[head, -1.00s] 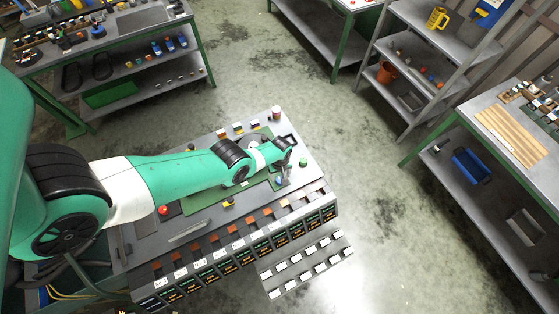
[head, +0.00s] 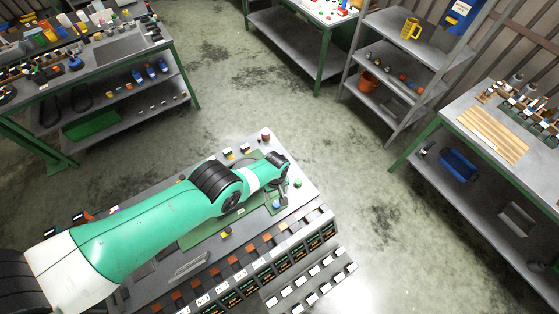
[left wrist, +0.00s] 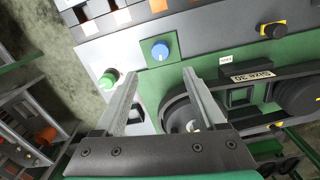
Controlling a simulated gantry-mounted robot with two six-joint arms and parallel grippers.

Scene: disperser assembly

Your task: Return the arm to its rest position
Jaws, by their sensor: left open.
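My left arm reaches over the workbench (head: 150,268) from the lower left in the head view. My left gripper (head: 281,184) is at the bench's far right end, above a green plate with a blue knob (head: 277,204). In the left wrist view my left gripper (left wrist: 160,76) is open, with two grey fingers apart and nothing between the tips. The blue knob (left wrist: 160,50) shows just beyond the tips, apart from them. A green button (left wrist: 108,78) is beside the left finger. My right gripper is not in view.
A red-and-white part (head: 265,135) stands at the bench's back corner. A row of bins runs along the bench front. Black round housings (left wrist: 300,97) are close to the right finger in the left wrist view. Shelves (head: 400,62) and other tables stand across the open floor.

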